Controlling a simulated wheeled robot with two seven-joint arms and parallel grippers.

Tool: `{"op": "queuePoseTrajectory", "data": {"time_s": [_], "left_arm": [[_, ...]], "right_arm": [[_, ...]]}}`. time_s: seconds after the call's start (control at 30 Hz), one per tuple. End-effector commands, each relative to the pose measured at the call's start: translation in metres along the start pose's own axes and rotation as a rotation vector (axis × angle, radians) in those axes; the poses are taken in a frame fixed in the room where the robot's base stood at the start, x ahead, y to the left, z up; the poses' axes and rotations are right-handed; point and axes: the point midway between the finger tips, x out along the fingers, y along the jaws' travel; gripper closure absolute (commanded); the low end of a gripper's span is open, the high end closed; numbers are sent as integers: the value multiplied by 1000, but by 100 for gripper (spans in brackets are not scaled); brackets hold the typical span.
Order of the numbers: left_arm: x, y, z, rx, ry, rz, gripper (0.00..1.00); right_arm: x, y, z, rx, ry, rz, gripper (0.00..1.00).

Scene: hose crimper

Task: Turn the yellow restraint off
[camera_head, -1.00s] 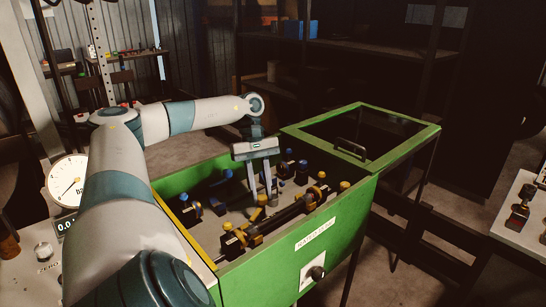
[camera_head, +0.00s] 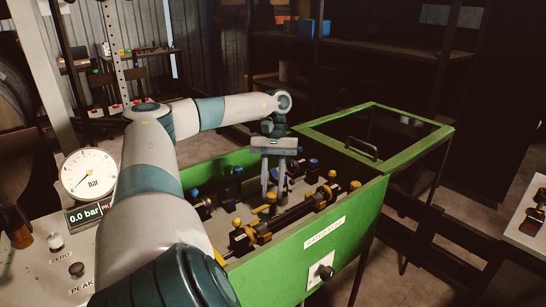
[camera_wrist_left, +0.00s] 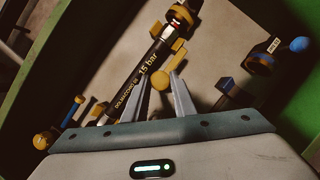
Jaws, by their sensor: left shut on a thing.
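The yellow restraint (camera_wrist_left: 160,80) shows in the left wrist view as a small rounded yellow piece between my fingertips, with a yellow block just beyond it. My left gripper (camera_wrist_left: 158,88) is shut on it. My right gripper is not in view.
Several blue- and yellow-capped fittings (camera_head: 313,164) stand inside the box around the gripper. The green-framed lid (camera_head: 392,165) is at the right. A pressure gauge (camera_head: 90,175) with a 0.0 bar display stands at the left. A knob (camera_head: 326,272) sits on the box front.

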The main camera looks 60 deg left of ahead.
Motion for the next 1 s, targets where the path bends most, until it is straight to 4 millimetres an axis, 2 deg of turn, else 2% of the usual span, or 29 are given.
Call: {"op": "queuePoseTrajectory", "data": {"time_s": [0.47, 0.5, 0.53, 1.0], "left_arm": [[-1, 0, 0, 18, 3, -6, 100], [-1, 0, 0, 18, 3, -6, 66], [-1, 0, 0, 18, 3, -6, 59], [-4, 1, 0, 17, 2, -5, 57]], "right_arm": [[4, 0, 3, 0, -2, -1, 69], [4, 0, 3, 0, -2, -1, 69], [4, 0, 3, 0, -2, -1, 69], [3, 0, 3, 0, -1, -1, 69]]}}
